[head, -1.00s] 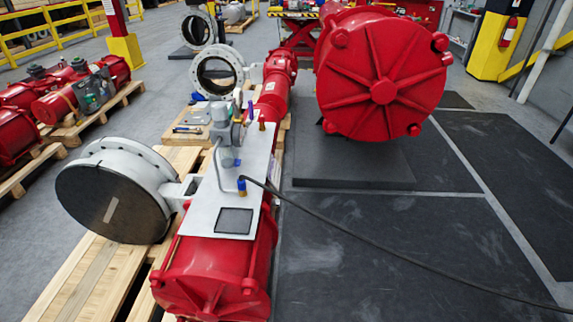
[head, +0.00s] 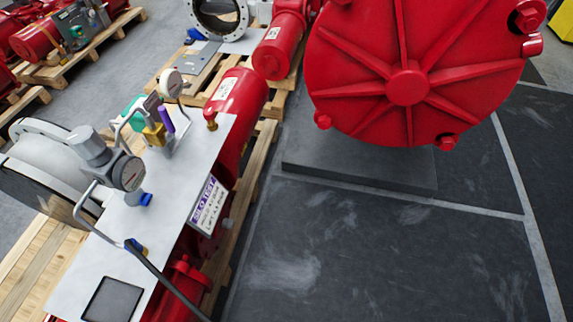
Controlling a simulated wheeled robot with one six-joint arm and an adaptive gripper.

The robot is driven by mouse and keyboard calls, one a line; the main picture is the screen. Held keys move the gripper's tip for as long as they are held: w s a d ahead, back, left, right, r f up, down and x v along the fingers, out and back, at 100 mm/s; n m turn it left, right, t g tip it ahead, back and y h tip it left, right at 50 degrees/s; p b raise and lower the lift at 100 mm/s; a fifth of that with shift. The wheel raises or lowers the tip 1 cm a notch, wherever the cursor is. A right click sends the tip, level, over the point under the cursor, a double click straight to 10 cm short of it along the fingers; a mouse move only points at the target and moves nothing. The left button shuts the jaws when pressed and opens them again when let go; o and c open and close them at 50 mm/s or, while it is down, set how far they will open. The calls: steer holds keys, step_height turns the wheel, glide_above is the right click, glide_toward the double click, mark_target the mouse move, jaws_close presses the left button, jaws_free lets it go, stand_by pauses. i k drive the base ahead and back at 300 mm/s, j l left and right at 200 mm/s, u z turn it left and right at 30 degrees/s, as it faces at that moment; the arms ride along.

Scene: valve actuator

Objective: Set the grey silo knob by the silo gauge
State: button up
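A light grey plate (head: 178,205) lies on top of a red valve actuator and carries the fittings. A round gauge (head: 128,173) with a dark-grey face sits beside a grey cylindrical regulator body (head: 92,148). A second round gauge (head: 171,83) with a pale face stands farther back. The sign's text is too small to read surely, so I cannot tell which gauge or knob is the silo one. My gripper is not in view.
A black hose (head: 165,282) runs from the plate toward the bottom. A large red actuator (head: 405,87) stands on a dark plinth (head: 355,172) at the upper right. Wooden pallets (head: 30,255) lie at the left. The dark floor (head: 380,265) at the lower right is clear.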

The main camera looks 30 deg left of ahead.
mark_target(85, 141)
steer(key=i+j+z, duration=0.1)
steer(key=i+z, duration=0.25)
steer(key=i, duration=1.6)
steer(key=i+u, duration=0.3)
steer(key=i+l+u, duration=0.3)
steer(key=i, duration=0.15)
steer(key=i+l+u, duration=0.15)
steer(key=i+u, duration=0.15)
steer(key=u, duration=3.05)
